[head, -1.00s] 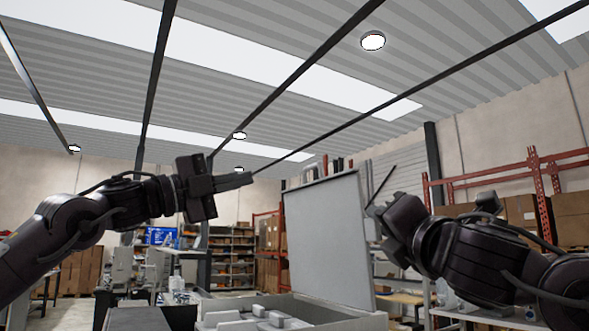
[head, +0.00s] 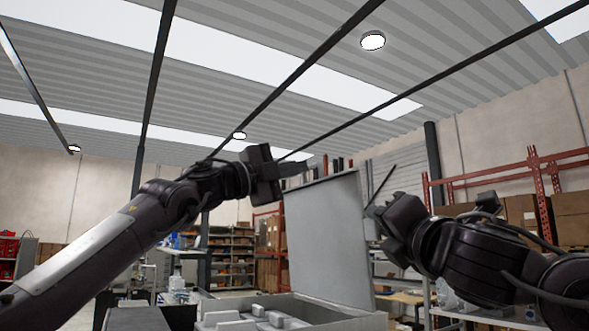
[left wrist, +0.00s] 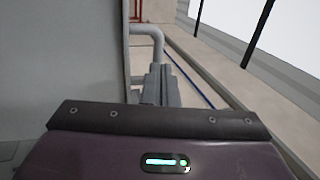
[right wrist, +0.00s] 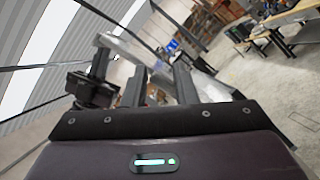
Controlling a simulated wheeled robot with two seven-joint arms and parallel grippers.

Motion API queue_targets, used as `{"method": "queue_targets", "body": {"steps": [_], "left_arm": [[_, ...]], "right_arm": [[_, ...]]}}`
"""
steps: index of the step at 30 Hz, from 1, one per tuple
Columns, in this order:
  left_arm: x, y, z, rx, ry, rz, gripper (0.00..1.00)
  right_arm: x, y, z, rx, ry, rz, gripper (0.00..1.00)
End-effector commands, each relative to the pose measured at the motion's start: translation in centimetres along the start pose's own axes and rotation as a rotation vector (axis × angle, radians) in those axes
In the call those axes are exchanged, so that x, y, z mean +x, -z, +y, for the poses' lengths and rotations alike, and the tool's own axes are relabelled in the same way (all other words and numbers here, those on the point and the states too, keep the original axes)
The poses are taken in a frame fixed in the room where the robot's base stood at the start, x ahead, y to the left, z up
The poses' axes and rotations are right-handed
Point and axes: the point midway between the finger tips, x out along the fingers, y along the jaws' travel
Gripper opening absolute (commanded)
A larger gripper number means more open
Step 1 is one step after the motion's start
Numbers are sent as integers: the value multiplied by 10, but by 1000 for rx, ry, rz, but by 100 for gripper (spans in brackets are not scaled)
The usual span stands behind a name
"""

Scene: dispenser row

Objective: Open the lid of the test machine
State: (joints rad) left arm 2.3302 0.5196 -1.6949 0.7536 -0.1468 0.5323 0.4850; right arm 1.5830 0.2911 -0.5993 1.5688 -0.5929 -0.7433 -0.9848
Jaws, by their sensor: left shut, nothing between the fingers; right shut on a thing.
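The test machine's grey lid (head: 328,240) stands raised and nearly upright above its open light-grey box (head: 340,314). My left gripper (head: 296,170) is shut and empty at the lid's top left corner; I cannot tell if it touches. In the left wrist view its closed fingers (left wrist: 156,88) are beside the lid's grey face (left wrist: 65,55). My right gripper (head: 372,211) is shut on the lid's right edge. In the right wrist view its fingers (right wrist: 158,88) stand around a pale strip, seemingly the lid edge. The actual contact is partly hidden.
Pale blocks (head: 232,317) lie inside the open box. Shelves with goods (head: 232,250) stand behind on the left. Red racking with cardboard boxes (head: 520,210) stands at the right. The air above the lid is clear.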

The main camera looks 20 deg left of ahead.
Motion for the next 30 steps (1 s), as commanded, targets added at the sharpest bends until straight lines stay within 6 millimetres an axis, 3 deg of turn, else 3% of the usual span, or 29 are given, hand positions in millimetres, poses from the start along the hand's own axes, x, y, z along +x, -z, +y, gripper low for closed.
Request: {"method": "queue_targets", "body": {"steps": [1, 13, 22, 23, 30], "left_arm": [[-1, 0, 2, 0, 0, 0, 0], [15, 0, 3, -1, 0, 1, 0], [15, -1, 4, 0, -1, -1, 0], [15, -1, 4, 0, -1, -1, 0], [16, 0, 3, 0, -1, 0, 0]], "right_arm": [[3, 10, -14, -11, 28, 16, 0], [3, 10, -14, -11, 27, 16, 0], [3, 10, -13, -11, 25, 18, 0], [3, 10, -13, -11, 25, 18, 28], [2, 8, -10, -10, 19, 15, 58]]}}
